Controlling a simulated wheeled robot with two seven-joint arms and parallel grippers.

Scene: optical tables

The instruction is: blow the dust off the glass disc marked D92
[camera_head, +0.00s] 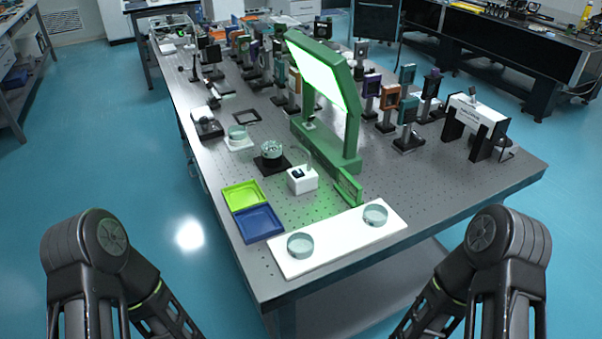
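A third glass piece (237,132) rests on a small white pad farther back. Another round glass or metal item (271,149) sits on a black base. No D92 mark and no dust are readable at this size, so I cannot tell which is the named disc. Both my arms show at the bottom left and right, but neither gripper is in view.
A green-framed lit panel (318,72) stands tall behind the mat. A small white box (302,180) with a dark top patch is in front of it. A lime tray (243,196) and a blue tray (260,223) lie left of the mat. Several optics mounts crowd the back.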

